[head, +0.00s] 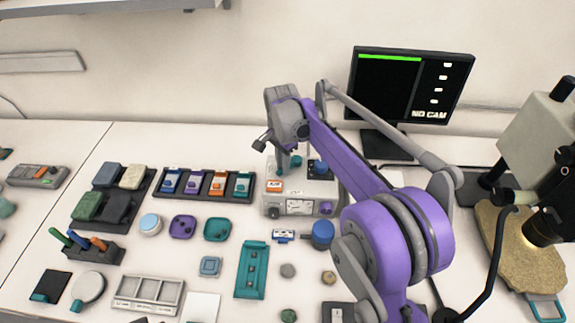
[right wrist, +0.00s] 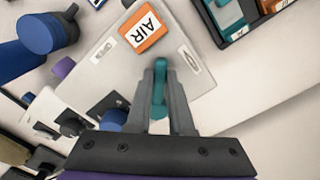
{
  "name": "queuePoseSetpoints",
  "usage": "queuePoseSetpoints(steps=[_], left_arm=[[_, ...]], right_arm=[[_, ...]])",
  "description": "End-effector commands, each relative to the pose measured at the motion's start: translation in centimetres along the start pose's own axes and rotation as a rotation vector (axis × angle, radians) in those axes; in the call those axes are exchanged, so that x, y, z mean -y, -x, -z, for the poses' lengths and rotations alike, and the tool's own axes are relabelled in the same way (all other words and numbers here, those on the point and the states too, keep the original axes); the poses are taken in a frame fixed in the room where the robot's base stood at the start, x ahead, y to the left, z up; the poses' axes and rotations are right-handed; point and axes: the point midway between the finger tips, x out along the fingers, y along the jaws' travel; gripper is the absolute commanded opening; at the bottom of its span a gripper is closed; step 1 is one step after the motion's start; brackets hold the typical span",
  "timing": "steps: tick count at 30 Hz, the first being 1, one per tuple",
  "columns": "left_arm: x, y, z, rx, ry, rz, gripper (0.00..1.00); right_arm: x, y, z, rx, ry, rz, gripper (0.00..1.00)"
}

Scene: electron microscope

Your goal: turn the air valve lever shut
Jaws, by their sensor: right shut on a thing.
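The air valve lever (right wrist: 159,88) is teal and sits on top of a light grey control box (right wrist: 115,75), beside an orange AIR label (right wrist: 142,32). In the head view the box (head: 292,208) stands at the back middle of the table, with the orange label (head: 274,187) on its left side. My right gripper (right wrist: 160,70) is shut on the lever, one finger on each side of it. In the head view my right gripper (head: 286,158) reaches down to the box top from above and partly hides the lever. My left gripper is not in view.
A blue knob (head: 319,168) stands at the back of the box, near the lever. A rack of coloured boxes (head: 245,186) is close on the left. A blue-capped jar (head: 322,234) stands in front. A monitor (head: 408,90) is behind, the microscope (head: 540,135) at right.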

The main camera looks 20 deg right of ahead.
Motion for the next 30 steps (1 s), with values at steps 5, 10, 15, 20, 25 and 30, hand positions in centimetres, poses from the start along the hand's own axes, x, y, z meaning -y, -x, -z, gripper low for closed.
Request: queuePoseSetpoints(steps=[5,10,15,20,25,30], left_arm=[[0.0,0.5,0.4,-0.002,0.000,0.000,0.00],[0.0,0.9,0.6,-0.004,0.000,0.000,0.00],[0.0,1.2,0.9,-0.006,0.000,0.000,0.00],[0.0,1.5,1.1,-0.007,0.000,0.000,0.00],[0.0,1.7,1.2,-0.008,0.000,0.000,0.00],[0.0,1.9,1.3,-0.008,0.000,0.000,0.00]], right_arm=[[1.0,0.2,0.1,-0.001,-0.167,0.001,0.00],[1.9,0.2,0.3,-0.001,-0.328,0.002,0.00],[2.7,0.1,0.7,-0.001,-0.481,0.002,0.00],[3.2,0.1,1.1,-0.001,-0.606,0.002,0.00],[3.6,0.1,1.4,-0.001,-0.709,0.002,0.00],[3.9,0.1,1.6,-0.001,-0.775,0.002,0.00]])
